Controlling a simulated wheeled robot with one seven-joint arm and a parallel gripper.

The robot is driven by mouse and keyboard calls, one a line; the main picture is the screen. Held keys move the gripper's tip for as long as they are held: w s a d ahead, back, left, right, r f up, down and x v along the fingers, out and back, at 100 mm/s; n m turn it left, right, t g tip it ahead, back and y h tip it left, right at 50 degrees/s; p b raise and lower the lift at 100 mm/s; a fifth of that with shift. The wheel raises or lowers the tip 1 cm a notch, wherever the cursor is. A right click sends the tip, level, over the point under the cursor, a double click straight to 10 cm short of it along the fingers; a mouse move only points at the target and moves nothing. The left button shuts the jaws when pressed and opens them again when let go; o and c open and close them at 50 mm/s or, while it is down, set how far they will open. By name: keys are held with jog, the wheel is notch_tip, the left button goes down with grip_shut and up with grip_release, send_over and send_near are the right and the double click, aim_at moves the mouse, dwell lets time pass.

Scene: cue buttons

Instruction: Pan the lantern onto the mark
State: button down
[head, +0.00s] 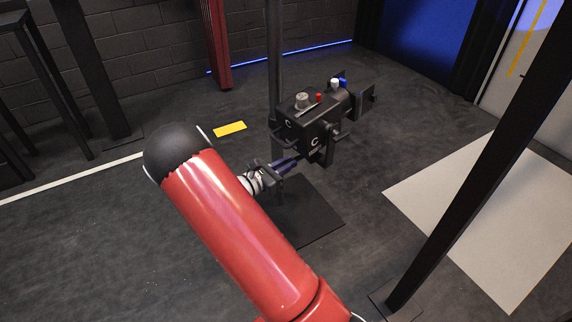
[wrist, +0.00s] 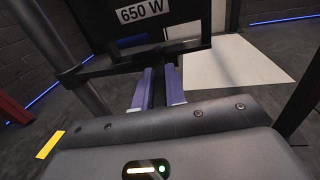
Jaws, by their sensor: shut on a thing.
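The lantern (head: 312,120) is a black boxy lamp with grey, red, white and blue knobs on top, raised beside a dark upright pole (head: 274,50). Its back, labelled "650 W", fills the top of the wrist view (wrist: 140,14). My gripper (head: 287,164) is at the lantern's near lower side. In the wrist view its purple fingers (wrist: 159,88) are close together at the dark bar handle behind the lantern, shut on it; the exact contact is partly hidden. A yellow strip (head: 230,129) lies on the floor left of the lantern. A pale rectangle (head: 480,210) lies on the floor to the right.
A dark square plate (head: 315,222) lies on the floor below the lantern. A black post (head: 470,165) stands at right on a flat foot. A red post (head: 217,45) and black stands are at the back left. Open floor lies between them.

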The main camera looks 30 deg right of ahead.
jog(key=shift+w, duration=0.1)
jog(key=shift+w+a+m+g, duration=0.1)
jog(key=shift+w+m+g, duration=0.3)
jog(key=shift+g, duration=0.3)
jog(key=shift+w+m+g, duration=0.3)
jog(key=shift+m+g, duration=0.2)
jog(key=shift+g, duration=0.2)
jog(key=c, duration=1.4)
grip_release()
jog(key=shift+c, duration=0.2)
jog(key=a, duration=0.7)
jog(key=shift+s+a, duration=0.15)
jog(key=shift+a, duration=0.25)
